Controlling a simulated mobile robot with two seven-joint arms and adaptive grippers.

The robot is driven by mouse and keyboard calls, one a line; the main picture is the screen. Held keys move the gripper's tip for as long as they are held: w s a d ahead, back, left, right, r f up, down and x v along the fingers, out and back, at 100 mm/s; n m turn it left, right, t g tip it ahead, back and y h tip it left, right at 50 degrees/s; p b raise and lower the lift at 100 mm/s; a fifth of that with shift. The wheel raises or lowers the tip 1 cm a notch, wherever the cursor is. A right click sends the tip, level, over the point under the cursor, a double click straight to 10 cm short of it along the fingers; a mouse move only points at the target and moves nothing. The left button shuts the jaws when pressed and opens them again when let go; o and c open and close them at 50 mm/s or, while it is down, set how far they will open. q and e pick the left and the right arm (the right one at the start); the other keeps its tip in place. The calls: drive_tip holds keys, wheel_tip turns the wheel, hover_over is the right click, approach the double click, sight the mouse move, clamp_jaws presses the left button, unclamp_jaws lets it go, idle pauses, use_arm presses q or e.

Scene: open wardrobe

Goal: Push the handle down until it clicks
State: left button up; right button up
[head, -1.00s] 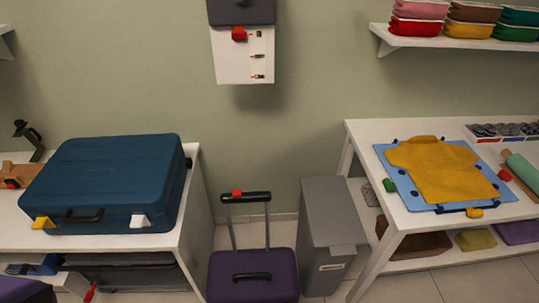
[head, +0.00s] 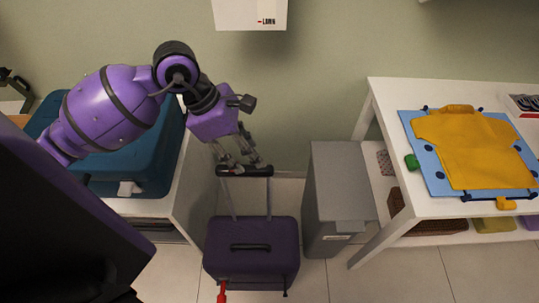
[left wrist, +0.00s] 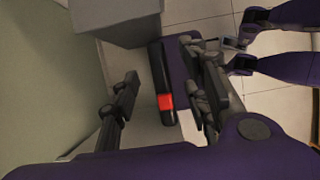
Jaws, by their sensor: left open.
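The purple suitcase (head: 250,248) stands upright on the floor between the white table and the grey bin. Its pull handle is up on two thin rods, with a dark grip bar (head: 245,171) on top. My left gripper (head: 242,163) is open and points down at the grip bar. In the left wrist view the bar (left wrist: 158,72) with its red button (left wrist: 165,101) lies between the two spread fingers of my left gripper (left wrist: 165,98), apart from the left finger. I cannot tell whether the right finger touches it. I cannot make out my right gripper.
A blue suitcase (head: 155,172) lies on the white table at left, partly behind my left arm. The grey bin (head: 335,200) stands close to the right. A table (head: 425,208) with a yellow garment (head: 475,150) is farther right.

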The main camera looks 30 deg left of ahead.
use_arm(q)
drive_tip(key=shift+w+a+f, duration=0.1)
drive_tip(key=shift+w+a, duration=0.05)
drive_tip(key=shift+a, duration=0.15)
drive_tip(key=x, duration=0.7)
drive_tip(key=shift+f, duration=0.15)
clamp_jaws()
